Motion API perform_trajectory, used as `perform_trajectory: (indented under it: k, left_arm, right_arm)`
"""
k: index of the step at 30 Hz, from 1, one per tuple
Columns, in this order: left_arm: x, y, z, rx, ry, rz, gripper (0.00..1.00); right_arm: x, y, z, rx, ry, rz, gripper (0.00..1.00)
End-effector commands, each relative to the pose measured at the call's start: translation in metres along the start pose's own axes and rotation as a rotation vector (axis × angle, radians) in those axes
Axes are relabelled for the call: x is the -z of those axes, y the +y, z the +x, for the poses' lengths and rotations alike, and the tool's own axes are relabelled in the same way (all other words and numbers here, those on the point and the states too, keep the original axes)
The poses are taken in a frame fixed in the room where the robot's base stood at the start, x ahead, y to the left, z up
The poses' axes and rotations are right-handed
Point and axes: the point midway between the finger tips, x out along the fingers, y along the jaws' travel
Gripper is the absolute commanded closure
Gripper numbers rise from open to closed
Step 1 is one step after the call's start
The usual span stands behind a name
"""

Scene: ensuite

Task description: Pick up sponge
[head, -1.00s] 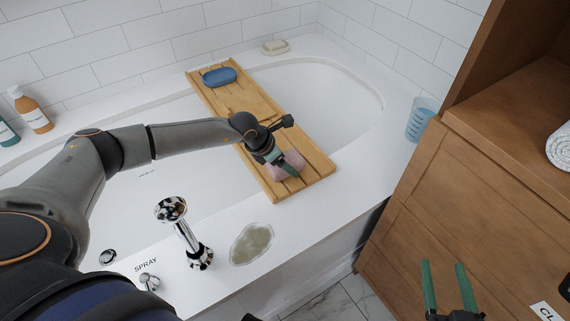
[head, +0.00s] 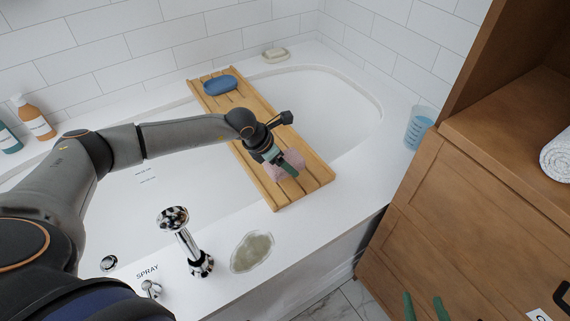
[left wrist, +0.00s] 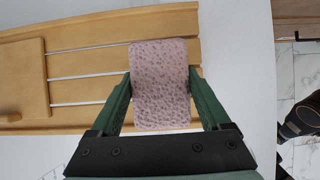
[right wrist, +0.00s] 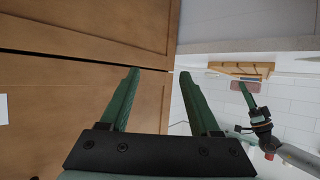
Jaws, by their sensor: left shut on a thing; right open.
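The pink speckled sponge (head: 292,158) is at the near end of the wooden bath tray (head: 263,185). It fills the middle of the left wrist view (left wrist: 160,85). My left gripper (head: 284,165) is shut on the sponge, with one green finger against each side of it. The head view does not show clearly whether the sponge touches the tray. My right gripper (head: 426,306) is open and empty at the bottom edge of the head view, in front of the wooden cabinet; its two fingers stand apart in the right wrist view (right wrist: 160,75).
A blue oval thing (head: 220,84) lies on the tray's far end. A soap bar (head: 275,55) and a blue cup (head: 419,128) stand on the tub rim. A chrome spray tap (head: 185,240) rises near the front. The wooden cabinet (head: 480,220) fills the right side.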

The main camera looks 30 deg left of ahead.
Motion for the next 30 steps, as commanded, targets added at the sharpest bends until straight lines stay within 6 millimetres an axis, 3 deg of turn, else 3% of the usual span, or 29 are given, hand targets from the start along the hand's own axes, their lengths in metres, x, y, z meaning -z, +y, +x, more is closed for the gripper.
perform_trajectory:
  k: [7,18,30]
  left_arm:
    - [0.003,-0.017,-0.043,-0.001,0.0,0.003,0.72]
    - [0.027,-0.054,-0.099,-0.001,0.002,0.002,0.72]
    - [0.046,-0.079,-0.129,-0.001,0.001,0.0,0.72]
  right_arm:
    - [-0.064,-0.015,-0.012,0.028,-0.254,0.07,0.37]
    - [-0.063,-0.017,-0.015,0.032,-0.271,0.076,0.37]
    - [-0.062,-0.017,-0.015,0.033,-0.269,0.076,0.37]
